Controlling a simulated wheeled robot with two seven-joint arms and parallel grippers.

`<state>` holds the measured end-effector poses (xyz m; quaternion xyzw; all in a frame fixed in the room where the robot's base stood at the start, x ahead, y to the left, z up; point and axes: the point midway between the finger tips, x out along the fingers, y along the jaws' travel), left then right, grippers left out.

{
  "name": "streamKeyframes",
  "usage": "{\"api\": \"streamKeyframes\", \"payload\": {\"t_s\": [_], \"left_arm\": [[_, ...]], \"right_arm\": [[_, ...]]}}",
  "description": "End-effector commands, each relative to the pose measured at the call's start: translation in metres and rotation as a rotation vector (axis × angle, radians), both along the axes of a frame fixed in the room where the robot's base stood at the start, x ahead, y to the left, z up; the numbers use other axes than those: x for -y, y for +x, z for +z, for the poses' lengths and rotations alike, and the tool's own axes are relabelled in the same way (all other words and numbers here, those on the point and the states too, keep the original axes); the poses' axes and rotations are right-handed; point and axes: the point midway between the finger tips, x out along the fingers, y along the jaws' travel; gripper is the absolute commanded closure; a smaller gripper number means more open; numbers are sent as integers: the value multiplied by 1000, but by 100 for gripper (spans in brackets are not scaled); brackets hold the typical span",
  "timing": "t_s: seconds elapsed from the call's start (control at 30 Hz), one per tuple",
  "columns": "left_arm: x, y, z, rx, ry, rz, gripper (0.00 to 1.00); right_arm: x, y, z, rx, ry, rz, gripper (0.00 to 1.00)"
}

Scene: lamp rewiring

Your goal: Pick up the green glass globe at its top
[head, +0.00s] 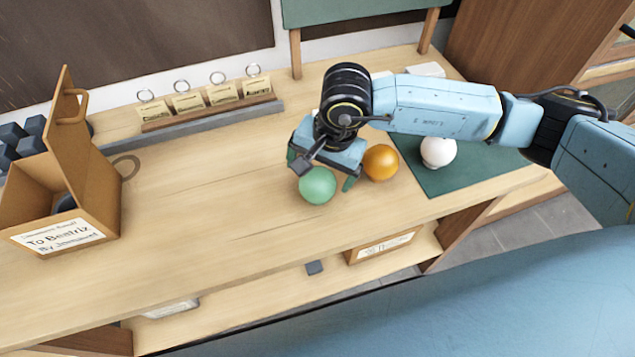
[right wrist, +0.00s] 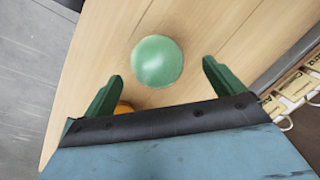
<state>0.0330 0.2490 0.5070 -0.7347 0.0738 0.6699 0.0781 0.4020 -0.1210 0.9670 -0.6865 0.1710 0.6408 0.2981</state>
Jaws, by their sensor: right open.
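The green glass globe (head: 317,186) rests on the wooden workbench, near its front edge. In the right wrist view the globe (right wrist: 157,61) lies ahead of the fingertips, roughly between their lines, with bare wood around it. My right gripper (head: 322,172) is over the bench just behind and above the globe. In the right wrist view its two green fingers are spread apart and empty (right wrist: 157,72). No contact with the globe shows. My left gripper is not in view.
An orange globe (head: 380,162) sits close to the right of the gripper. A white globe (head: 437,151) stands on a dark green mat (head: 455,178). A wooden box (head: 98,205) with a label stands at left. A rack of tags (head: 207,108) is at the back. The bench between is clear.

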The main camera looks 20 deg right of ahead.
Motion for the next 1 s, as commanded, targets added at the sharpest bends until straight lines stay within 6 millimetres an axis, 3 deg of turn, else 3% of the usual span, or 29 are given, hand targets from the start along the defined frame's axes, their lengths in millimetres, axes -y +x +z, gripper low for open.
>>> {"api": "streamKeyframes", "payload": {"t_s": [0.17,0.5,0.77,1.0], "left_arm": [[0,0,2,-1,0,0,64],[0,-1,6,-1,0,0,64],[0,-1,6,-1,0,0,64],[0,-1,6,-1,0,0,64]], "right_arm": [[-1,1,-12,-2,1,-1,6],[-2,6,-55,-1,2,0,6],[-3,6,-58,0,2,0,6],[-2,6,-57,0,2,0,37]]}}
